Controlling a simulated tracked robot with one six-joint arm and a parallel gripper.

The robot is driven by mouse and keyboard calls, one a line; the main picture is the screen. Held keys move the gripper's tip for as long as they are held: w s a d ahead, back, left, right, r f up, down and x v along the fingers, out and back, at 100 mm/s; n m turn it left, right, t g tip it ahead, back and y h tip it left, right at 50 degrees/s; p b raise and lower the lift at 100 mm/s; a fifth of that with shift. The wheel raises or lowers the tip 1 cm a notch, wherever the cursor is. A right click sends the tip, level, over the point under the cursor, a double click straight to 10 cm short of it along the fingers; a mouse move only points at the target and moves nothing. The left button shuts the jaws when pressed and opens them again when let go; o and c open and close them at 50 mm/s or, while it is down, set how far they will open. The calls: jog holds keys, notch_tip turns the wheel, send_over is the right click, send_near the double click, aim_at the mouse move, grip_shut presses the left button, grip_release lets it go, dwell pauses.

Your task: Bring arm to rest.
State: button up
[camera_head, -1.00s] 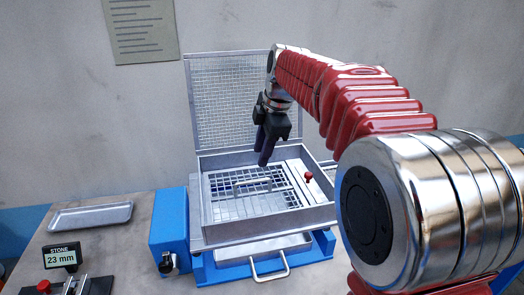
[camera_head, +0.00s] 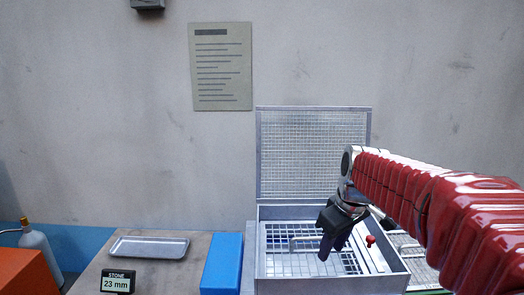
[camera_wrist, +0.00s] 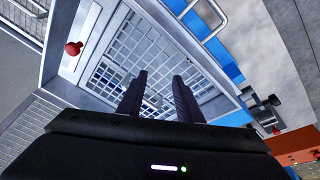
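My gripper (camera_head: 326,254) hangs over the sieve box in the head view, at the end of my red-sleeved arm. In the wrist view its two dark fingers (camera_wrist: 160,80) stand apart with a clear gap and nothing between them. The grey sieve box (camera_head: 395,283) has a grid floor, and a thin bar lies across the grid. A red knob (camera_head: 370,240) sits on its right part and also shows in the wrist view (camera_wrist: 73,48). I cannot tell the exact height of my fingers above the grid.
A raised mesh panel (camera_head: 313,150) stands behind the box. To the left are a blue block (camera_head: 222,265), an empty metal tray (camera_head: 150,248), a display (camera_head: 118,283) reading "STONE 23 mm", a grey bottle (camera_head: 38,245) and an orange block (camera_head: 30,272). A notice (camera_head: 222,70) hangs on the wall.

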jog(key=s+f+m+t, duration=0.1)
jog(key=s+m, duration=0.2)
jog(key=s, duration=0.8)
jog(key=s+a+f+m+t, duration=0.1)
jog(key=s+m, duration=0.2)
jog(key=s, duration=0.8)
jog(key=shift+s+a+f+m+t+h, duration=0.2)
jog(key=shift+s+f+m+t+h, duration=0.1)
jog(key=shift+s+f+h, duration=0.1)
